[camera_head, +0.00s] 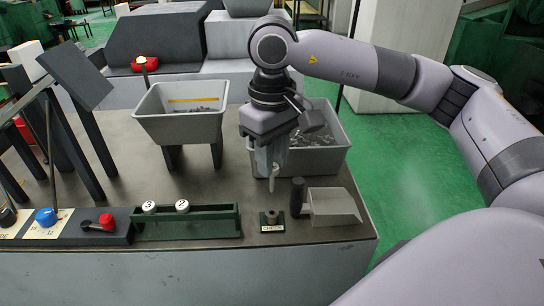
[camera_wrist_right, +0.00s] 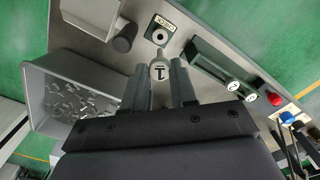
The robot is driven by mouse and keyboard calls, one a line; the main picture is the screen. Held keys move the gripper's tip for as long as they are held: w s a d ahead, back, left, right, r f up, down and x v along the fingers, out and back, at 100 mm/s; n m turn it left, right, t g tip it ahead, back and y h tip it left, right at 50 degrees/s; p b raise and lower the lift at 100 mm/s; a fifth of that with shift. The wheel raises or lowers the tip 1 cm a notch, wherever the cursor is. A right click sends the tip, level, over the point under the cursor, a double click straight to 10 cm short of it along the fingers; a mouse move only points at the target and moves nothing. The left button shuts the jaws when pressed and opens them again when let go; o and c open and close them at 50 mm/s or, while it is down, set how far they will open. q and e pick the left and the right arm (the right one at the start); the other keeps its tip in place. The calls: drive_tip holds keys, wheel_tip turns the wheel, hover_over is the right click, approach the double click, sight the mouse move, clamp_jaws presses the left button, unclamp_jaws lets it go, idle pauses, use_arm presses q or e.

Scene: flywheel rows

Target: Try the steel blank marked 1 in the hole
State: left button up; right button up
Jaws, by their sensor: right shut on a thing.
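My right gripper (camera_head: 273,164) is shut on the steel blank marked 1 (camera_wrist_right: 158,73), a slim pin whose round numbered end shows between the fingers in the wrist view. In the head view the blank (camera_head: 273,184) hangs down from the fingers. The hole is in a small dark block with a label plate (camera_head: 271,222) at the table's front; it also shows in the wrist view (camera_wrist_right: 160,32). The blank is above and behind this block, apart from it. My left gripper is not in view.
A green rack (camera_head: 190,225) left of the block holds blanks marked 3 (camera_head: 149,207) and 2 (camera_head: 182,206). A grey scoop (camera_head: 333,205) with a dark handle lies to its right. A grey bin (camera_head: 335,155) of metal pieces and a raised hopper (camera_head: 180,125) stand behind.

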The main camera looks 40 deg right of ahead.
sight(272, 186)
drive_tip(key=shift+f+b, duration=0.55)
drive_tip(key=shift+f, duration=0.2)
wheel_tip(272, 186, down, 4)
drive_tip(key=b, duration=0.4)
drive_tip(key=shift+f, duration=0.1)
drive_tip(key=shift+r, duration=0.25)
drive_tip(key=shift+f, duration=0.15)
drive_tip(key=shift+f+b, duration=0.8)
drive_tip(key=shift+b, duration=0.15)
idle(0.9)
drive_tip(key=shift+r, duration=0.1)
idle(0.9)
